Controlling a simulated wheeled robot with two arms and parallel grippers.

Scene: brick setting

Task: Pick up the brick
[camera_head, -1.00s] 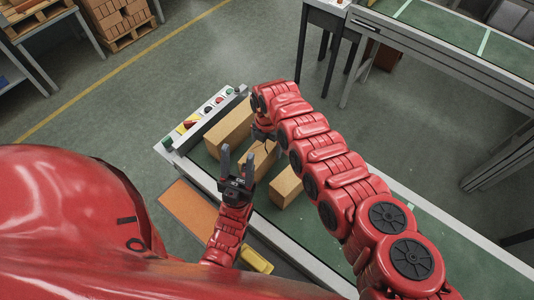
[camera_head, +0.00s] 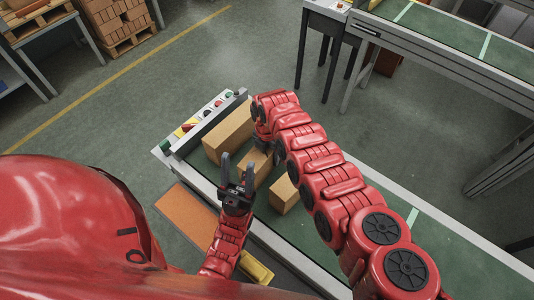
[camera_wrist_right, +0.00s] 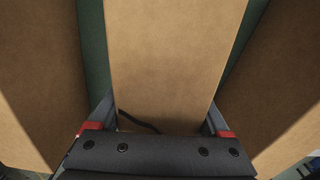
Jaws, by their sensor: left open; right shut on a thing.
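Three tan bricks sit close together in the head view. My right gripper (camera_wrist_right: 160,118) is shut on the middle brick (camera_wrist_right: 172,60), with one finger on each side of it. In the head view this brick (camera_head: 260,168) is partly hidden behind both grippers; I cannot tell if it is clear of the belt. The left brick (camera_head: 229,131) and the right brick (camera_head: 284,194) flank it on the green belt (camera_head: 300,230). My left gripper (camera_head: 236,166) is open and empty, pointing up in front of the middle brick.
A control strip with coloured buttons (camera_head: 205,114) edges the conveyor's far left end. An orange-brown panel (camera_head: 187,216) and a yellow object (camera_head: 257,267) lie at its near side. Another conveyor (camera_head: 440,28) stands at the upper right. Floor between the conveyors is open.

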